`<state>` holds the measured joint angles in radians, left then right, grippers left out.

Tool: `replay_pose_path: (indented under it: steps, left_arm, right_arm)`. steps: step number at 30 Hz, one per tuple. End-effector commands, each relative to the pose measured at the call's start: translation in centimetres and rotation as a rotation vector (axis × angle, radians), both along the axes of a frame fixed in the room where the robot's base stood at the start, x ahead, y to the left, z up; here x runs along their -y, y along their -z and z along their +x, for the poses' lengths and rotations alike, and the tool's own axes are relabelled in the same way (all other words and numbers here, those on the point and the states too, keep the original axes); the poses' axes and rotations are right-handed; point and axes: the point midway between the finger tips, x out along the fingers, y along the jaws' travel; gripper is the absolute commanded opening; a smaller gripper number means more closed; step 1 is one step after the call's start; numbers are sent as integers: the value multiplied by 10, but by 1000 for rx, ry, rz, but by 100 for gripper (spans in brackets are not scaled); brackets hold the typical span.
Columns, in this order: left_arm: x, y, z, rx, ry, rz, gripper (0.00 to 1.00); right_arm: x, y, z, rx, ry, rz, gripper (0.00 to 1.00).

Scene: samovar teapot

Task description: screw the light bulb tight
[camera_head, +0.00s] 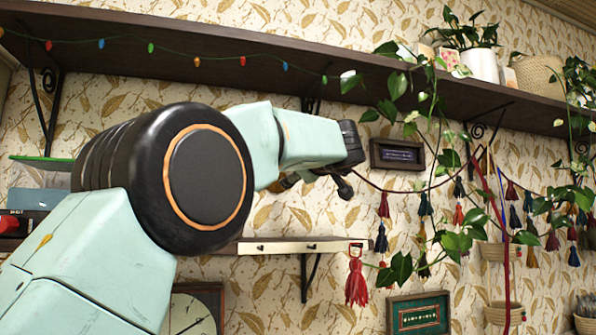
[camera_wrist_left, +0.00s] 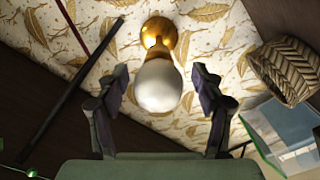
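The light bulb (camera_wrist_left: 158,87) is white and round and sits in a brass socket (camera_wrist_left: 159,35) on the leaf-patterned wall in the left wrist view. My left gripper (camera_wrist_left: 159,74) is open, with one finger on each side of the bulb and a visible gap to it on both sides. In the head view my left arm comes in from the lower left, and the left gripper (camera_head: 325,183) is near the wall under the long shelf. My right gripper is not in view.
A long dark shelf (camera_head: 230,50) with a string of coloured lights runs above the arm. A lower shelf (camera_head: 300,246) with a red tassel (camera_head: 356,281) is below. Hanging plants (camera_head: 450,130) and tasselled strings fill the right. A woven basket (camera_wrist_left: 285,72) shows in the wrist view.

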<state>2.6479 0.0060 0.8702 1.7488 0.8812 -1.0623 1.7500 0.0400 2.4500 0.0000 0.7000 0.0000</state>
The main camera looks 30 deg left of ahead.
Motion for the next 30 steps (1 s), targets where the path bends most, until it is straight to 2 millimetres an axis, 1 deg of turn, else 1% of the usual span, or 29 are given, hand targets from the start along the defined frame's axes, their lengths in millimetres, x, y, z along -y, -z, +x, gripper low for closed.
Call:
replay_pose_path:
  steps: [8,13,17,24,30]
  left_arm:
    - [0,-3,-1,5,1,2,71]
    - [7,-4,-7,5,2,4,71]
    - [20,-5,-19,5,1,6,71]
    - [58,-5,-50,5,1,8,71]
    - [82,-4,-70,5,0,5,71]
  right_arm:
    - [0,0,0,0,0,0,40]
    - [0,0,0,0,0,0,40]
    - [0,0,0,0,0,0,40]
    - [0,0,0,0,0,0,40]
    - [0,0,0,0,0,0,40]
